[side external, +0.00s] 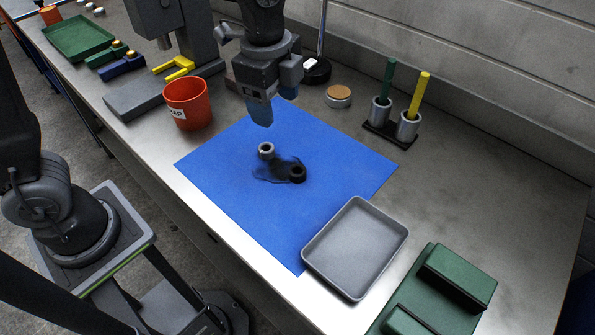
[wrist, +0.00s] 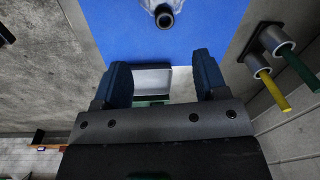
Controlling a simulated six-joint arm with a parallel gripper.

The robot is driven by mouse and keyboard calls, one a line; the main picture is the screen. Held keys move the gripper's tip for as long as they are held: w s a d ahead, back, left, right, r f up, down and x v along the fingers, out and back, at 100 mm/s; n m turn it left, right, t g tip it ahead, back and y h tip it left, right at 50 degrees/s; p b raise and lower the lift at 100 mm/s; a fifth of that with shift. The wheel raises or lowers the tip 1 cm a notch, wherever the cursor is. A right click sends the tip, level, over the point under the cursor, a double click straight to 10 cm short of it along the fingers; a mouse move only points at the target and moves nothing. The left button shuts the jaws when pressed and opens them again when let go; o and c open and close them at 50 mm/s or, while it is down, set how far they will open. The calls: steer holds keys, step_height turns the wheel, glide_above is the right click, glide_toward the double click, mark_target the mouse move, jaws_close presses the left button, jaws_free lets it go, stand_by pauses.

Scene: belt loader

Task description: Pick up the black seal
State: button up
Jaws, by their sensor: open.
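The black seal (side external: 297,174), a short dark ring, sits on the blue mat (side external: 222,165) at the right end of a dark, see-through patch. A dark ring, seemingly the same seal (wrist: 165,18), shows at the top edge of the wrist view, with a clear, glossy film beside it. A second ring with a grey face (side external: 266,150) stands at the patch's upper left in the side view. My gripper (side external: 270,110) hangs above the mat, behind and above the rings. In the wrist view my gripper (wrist: 162,80) has its blue fingers wide apart with nothing between them.
A grey tray (side external: 355,248) overlaps the mat's front right corner. An orange cup (side external: 187,103) stands left of the mat. Metal holders with a green rod (side external: 388,78) and yellow rod (side external: 418,95) stand behind. The mat around the rings is clear.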

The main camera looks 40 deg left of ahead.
step_height(320, 180, down, 3)
steer(key=w+d+m, duration=0.2)
steer(key=d+m, duration=0.1)
glide_above(298, 168)
steer(key=s, duration=0.1)
steer(key=shift+g, duration=0.4)
step_height(298, 168, down, 8)
steer(key=shift+s+d+r, duration=0.1)
steer(key=shift+d, duration=0.05)
steer(key=shift+w+d+f, duration=0.1)
steer(key=shift+f, duration=1.3)
steer(key=shift+w+d+f, duration=0.1)
steer(key=shift+f, duration=1.25)
steer(key=shift+c, duration=0.3)
steer(key=c, duration=0.9)
steer(key=shift+r, duration=0.2)
steer(key=shift+c, duration=0.2)
